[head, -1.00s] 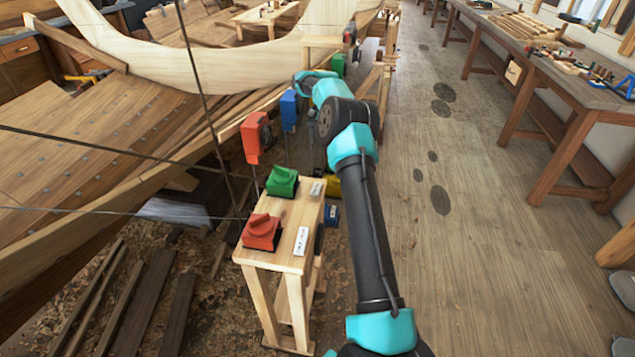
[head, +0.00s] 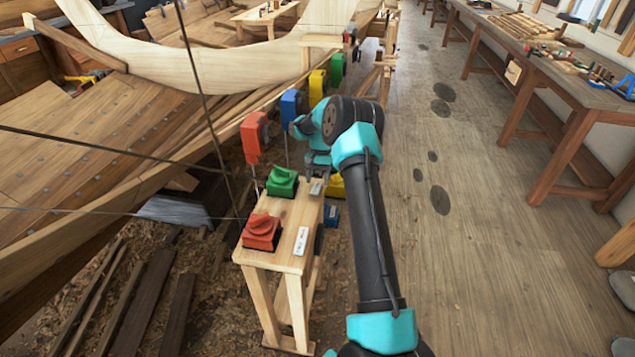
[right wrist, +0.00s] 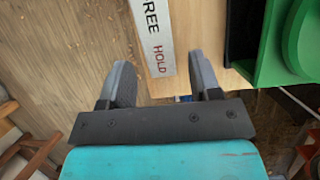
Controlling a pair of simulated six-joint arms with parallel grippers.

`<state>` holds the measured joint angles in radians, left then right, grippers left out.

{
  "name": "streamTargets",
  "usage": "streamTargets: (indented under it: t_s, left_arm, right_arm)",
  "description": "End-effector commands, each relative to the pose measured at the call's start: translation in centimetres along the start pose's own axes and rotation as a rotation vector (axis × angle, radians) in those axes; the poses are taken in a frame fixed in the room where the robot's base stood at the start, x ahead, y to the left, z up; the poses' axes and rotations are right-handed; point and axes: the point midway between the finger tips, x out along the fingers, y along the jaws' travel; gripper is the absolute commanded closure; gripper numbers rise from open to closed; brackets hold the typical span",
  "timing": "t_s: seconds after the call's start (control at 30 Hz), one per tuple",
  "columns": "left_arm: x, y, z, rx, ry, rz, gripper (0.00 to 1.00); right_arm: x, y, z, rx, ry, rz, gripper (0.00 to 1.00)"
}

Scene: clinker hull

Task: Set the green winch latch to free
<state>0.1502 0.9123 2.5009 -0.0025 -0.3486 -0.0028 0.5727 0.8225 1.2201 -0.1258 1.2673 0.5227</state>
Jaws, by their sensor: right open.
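The green winch latch (head: 282,182) sits on the far end of a small wooden stand (head: 274,262), with a raised knob on a dark base. Its green edge shows at the upper right of the right wrist view (right wrist: 302,42). A pale label plate (head: 316,188) beside it reads "FREE" and "HOLD" in the right wrist view (right wrist: 153,30). My right gripper (head: 319,172) is open and empty, pointing down near the plate and to the right of the latch. Its two fingers (right wrist: 160,80) are apart in the right wrist view. My left gripper is not in view.
A red latch (head: 262,231) with its own plate (head: 301,241) sits nearer on the stand. Red (head: 252,138), blue (head: 291,106), yellow (head: 317,84) and green (head: 337,68) blocks line the hull edge. Taut lines cross at left. Open floor (head: 470,250) lies right.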

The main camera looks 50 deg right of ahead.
Motion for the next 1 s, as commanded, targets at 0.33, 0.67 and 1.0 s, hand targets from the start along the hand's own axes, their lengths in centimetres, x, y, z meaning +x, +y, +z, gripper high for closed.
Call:
streamTargets:
  t_s: [0.33,0.67,1.0]
  left_arm:
    - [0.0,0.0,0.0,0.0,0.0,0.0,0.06]
    - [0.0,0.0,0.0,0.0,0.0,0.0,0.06]
    - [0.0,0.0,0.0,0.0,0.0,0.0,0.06]
  right_arm:
    - [1.37,0.0,0.01,0.0,0.001,0.0,0.43]
    - [1.34,-0.01,0.01,0.0,0.001,0.0,0.63]
    - [1.33,-0.01,0.01,0.0,0.001,0.0,0.92]
